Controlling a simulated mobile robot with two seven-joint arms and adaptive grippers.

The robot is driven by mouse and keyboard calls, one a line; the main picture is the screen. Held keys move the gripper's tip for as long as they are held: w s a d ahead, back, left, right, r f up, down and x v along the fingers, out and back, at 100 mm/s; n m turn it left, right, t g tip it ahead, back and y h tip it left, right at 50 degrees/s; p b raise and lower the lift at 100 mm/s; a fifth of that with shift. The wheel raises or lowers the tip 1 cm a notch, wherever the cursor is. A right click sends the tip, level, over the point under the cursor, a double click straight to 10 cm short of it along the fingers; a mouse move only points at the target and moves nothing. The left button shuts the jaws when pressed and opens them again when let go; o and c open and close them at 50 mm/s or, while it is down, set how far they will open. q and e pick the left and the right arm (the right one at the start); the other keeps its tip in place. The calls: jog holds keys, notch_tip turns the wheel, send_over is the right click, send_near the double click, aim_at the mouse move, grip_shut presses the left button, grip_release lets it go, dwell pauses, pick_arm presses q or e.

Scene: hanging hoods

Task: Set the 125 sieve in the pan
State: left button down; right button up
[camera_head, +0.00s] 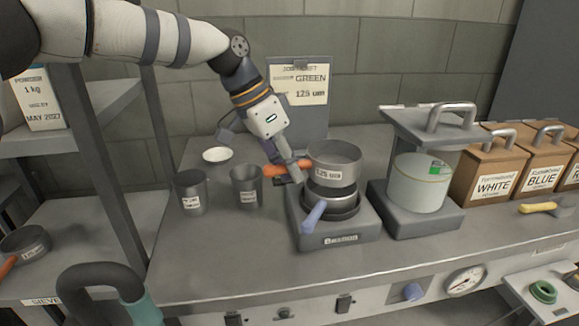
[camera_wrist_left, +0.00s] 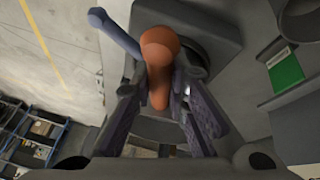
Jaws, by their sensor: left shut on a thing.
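The 125 sieve (camera_head: 334,160) is a round grey metal sieve with a "125 um" label and an orange handle (camera_head: 282,169). My left gripper (camera_head: 292,173) is shut on that handle, which also shows between its fingers in the left wrist view (camera_wrist_left: 160,65). The sieve is held above the pan (camera_head: 331,203), a dark round vessel with a blue-grey handle (camera_head: 313,217). The pan sits on a grey base unit (camera_head: 345,240). The sieve looks roughly level; whether it touches the pan is hard to tell. My right gripper is not in view.
Two dark cups (camera_head: 190,193) (camera_head: 246,187) and a white dish (camera_head: 217,155) stand left of the base. A press-like stand with a clear container (camera_head: 420,183) is close on the right. Labelled boxes (camera_head: 490,177) stand further right. A sign (camera_head: 300,85) is behind.

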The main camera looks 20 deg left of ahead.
pick_arm(q)
jog(key=shift+f, duration=0.2)
jog(key=shift+f, duration=1.45)
jog(key=c, duration=1.5)
grip_release()
jog(key=v, duration=1.2)
